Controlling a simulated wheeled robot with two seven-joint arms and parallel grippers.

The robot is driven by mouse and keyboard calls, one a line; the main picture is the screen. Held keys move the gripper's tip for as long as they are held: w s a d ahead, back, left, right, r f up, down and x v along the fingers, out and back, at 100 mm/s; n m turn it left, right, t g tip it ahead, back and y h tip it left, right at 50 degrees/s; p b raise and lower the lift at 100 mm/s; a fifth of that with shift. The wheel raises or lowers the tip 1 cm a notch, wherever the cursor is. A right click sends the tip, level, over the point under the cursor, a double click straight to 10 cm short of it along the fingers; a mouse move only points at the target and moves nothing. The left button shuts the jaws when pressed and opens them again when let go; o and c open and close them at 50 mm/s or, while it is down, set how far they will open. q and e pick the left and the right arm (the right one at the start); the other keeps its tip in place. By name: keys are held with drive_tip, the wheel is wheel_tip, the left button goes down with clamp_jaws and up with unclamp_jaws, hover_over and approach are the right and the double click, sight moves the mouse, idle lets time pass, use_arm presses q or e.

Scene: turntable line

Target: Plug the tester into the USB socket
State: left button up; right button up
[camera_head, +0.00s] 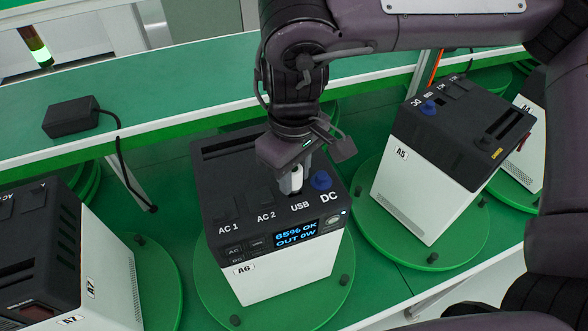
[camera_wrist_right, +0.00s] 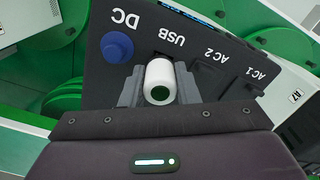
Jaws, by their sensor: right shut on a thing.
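The power station A6 (camera_head: 290,270) stands on a green turntable in the middle of the head view, its dark top marked AC 1, AC 2, USB and DC. Its screen (camera_head: 296,234) reads "65% OK OUT 0W". My right gripper (camera_head: 290,182) points down over the USB label and is shut on the white tester (camera_wrist_right: 159,82). The tester is at the USB position beside the blue DC cap (camera_wrist_right: 117,47). The USB socket is mostly hidden behind the tester and fingers, so I cannot tell how deep the tester sits. My left gripper is not in view.
Station A5 (camera_head: 412,199) stands on its turntable at the right, and station A7 (camera_head: 108,281) at the left. A black adapter (camera_head: 71,117) with a hanging cable lies on the green shelf (camera_head: 190,83) behind.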

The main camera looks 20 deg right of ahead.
drive_tip(key=shift+f+b, duration=0.35)
drive_tip(key=shift+f, duration=0.3)
drive_tip(key=o, duration=1.1)
drive_tip(key=shift+r+b, duration=0.5)
drive_tip(key=shift+r, duration=3.4)
